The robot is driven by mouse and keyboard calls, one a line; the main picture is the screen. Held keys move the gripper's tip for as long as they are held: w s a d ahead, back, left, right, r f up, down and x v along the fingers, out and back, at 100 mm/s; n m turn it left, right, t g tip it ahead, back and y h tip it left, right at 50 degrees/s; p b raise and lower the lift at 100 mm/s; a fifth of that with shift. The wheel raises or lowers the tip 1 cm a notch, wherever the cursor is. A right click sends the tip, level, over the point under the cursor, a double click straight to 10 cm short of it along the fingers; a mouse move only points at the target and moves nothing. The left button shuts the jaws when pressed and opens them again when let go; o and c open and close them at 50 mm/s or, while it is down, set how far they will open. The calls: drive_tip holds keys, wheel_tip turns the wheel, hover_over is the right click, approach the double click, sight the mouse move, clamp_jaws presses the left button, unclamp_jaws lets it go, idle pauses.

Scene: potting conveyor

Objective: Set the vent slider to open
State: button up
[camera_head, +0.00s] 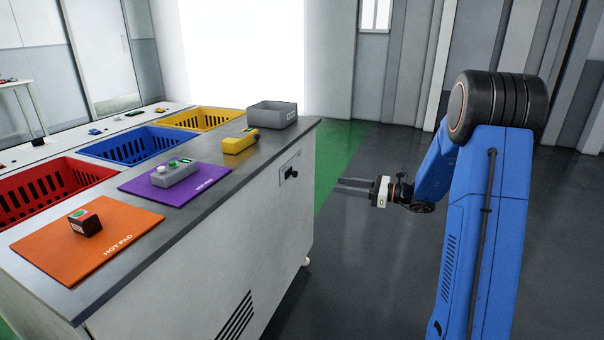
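A small pale plate (287,163) with a black knob (291,173) is mounted on the side of the grey-white cabinet, below the counter edge near its far end. It looks like the vent slider. Its markings are too small to read, so I cannot tell its setting. My gripper (341,185) is to the right of the knob, over the floor and apart from the cabinet. Its two fingers point left toward the cabinet side, with a gap between them. It is open and empty.
The counter (215,190) bears an orange pad (120,246), a purple pad (207,187), a yellow device (240,143) and a grey bin (272,114). Red, blue and yellow crates stand behind it. A black slotted vent (235,318) is low on the cabinet. The floor (345,255) beside it is clear.

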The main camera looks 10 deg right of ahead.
drive_tip(key=w+d, duration=0.2)
approach(293, 174)
drive_tip(key=w+x, duration=0.1)
drive_tip(key=x, duration=0.5)
drive_tip(key=shift+w+f+m+t, duration=0.15)
drive_tip(key=shift+f+m+t, duration=0.05)
drive_tip(key=shift+m+t, duration=0.2)
drive_tip(key=shift+c, duration=0.7)
